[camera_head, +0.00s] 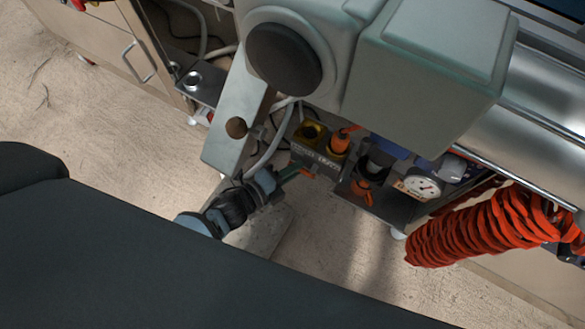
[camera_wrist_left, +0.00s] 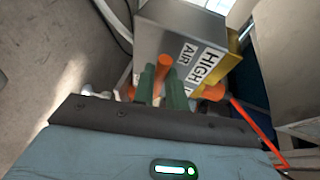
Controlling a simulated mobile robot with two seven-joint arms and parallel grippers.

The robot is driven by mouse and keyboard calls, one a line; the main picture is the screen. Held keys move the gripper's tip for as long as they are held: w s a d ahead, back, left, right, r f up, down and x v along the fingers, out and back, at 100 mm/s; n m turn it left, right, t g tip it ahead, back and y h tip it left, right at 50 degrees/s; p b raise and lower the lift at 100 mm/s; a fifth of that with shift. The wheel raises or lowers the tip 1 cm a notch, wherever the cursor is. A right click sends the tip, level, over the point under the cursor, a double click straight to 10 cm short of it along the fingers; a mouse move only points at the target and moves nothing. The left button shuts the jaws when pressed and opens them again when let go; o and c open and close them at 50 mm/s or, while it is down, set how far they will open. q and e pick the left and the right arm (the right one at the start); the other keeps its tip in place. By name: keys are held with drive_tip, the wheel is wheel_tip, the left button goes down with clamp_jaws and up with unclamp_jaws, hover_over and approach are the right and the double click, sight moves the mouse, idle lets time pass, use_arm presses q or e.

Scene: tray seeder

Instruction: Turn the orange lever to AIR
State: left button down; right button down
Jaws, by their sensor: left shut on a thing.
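The orange lever (camera_wrist_left: 163,67) is at the grey valve box (camera_wrist_left: 172,30), whose face carries a label reading AIR and HIGH. In the left wrist view, the green fingertips of my left gripper (camera_wrist_left: 160,86) are shut on the lever, with its orange part rising between them. In the head view, my left gripper (camera_head: 288,172) reaches the box from the lower left, and a small orange bit of the lever (camera_head: 307,171) shows beside its tips. The fingers hide much of the lever, so its exact angle cannot be told. My right gripper is not in view.
A round pressure gauge (camera_head: 422,187) and another orange handle (camera_head: 362,190) sit right of the box. A coiled orange hose (camera_head: 490,225) hangs further right. A large grey-green machine housing (camera_head: 425,70) overhangs from above. Bare floor (camera_head: 110,130) lies left.

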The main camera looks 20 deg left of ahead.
use_arm(q)
drive_tip(key=shift+w+a+r, duration=0.1)
drive_tip(key=shift+w, duration=0.1)
drive_tip(key=c, duration=1.5)
unclamp_jaws()
drive_tip(key=shift+o, duration=0.3)
drive_tip(key=shift+s, duration=0.1)
drive_tip(key=p+v, duration=0.2)
drive_tip(key=v, duration=0.5)
drive_tip(key=shift+s+a, duration=0.15)
drive_tip(key=shift+s, duration=0.15)
